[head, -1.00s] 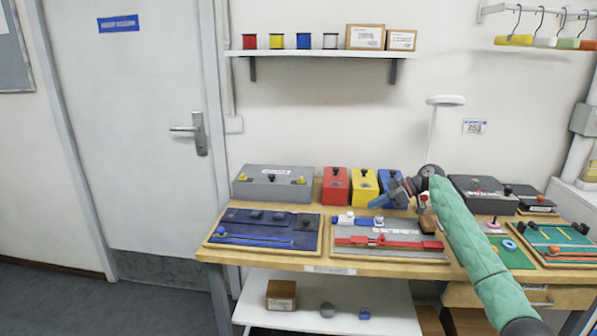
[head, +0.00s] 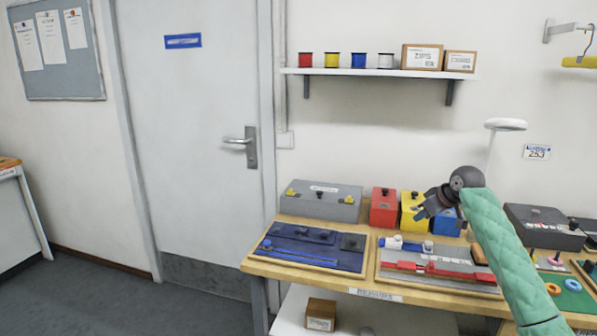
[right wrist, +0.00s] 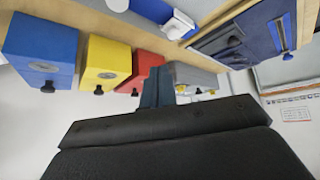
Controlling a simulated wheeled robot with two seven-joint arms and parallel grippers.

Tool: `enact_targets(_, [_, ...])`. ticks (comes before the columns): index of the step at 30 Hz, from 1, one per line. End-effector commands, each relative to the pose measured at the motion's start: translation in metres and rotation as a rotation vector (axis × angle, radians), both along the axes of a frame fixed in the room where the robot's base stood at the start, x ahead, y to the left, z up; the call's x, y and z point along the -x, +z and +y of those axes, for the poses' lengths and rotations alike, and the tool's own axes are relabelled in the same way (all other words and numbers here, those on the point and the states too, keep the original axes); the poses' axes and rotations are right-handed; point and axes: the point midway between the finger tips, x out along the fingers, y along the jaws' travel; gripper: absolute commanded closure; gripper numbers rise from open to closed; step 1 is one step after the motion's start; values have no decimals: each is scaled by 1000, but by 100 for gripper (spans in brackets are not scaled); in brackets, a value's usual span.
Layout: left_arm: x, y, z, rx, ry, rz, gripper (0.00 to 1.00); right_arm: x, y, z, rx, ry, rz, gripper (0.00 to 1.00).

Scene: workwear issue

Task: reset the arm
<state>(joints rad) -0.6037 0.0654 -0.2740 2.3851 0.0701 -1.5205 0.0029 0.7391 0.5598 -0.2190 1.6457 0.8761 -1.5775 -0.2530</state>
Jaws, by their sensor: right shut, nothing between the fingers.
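My right gripper (head: 424,208) is shut and empty, in front of the yellow box (head: 411,222) and the blue box (head: 446,224) in the head view. My right arm, in a green quilted sleeve, comes in from the lower right. In the right wrist view the shut fingers (right wrist: 157,88) point toward the grey case (right wrist: 190,76), with the red box (right wrist: 143,68), yellow box (right wrist: 106,62) and blue box (right wrist: 42,48) to their left. My left gripper is not in view.
On the workbench (head: 335,281) lie a blue tool board (head: 300,262) and a grey board (head: 405,268) with red parts. A lamp (head: 505,125) stands behind my right arm. A wall shelf (head: 380,73) holds spools and cartons. The floor at left is clear.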

Motion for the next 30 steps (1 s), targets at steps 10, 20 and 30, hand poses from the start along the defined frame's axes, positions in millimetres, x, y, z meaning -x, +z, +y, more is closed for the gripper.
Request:
enact_targets(10, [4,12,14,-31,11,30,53,74,-36,80,110,-184,-116,100])
enact_targets(20, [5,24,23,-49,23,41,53,169,-95,132,129,-271,-147,100])
enact_targets(30, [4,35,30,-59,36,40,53,272,-152,167,118,-305,-101,100])
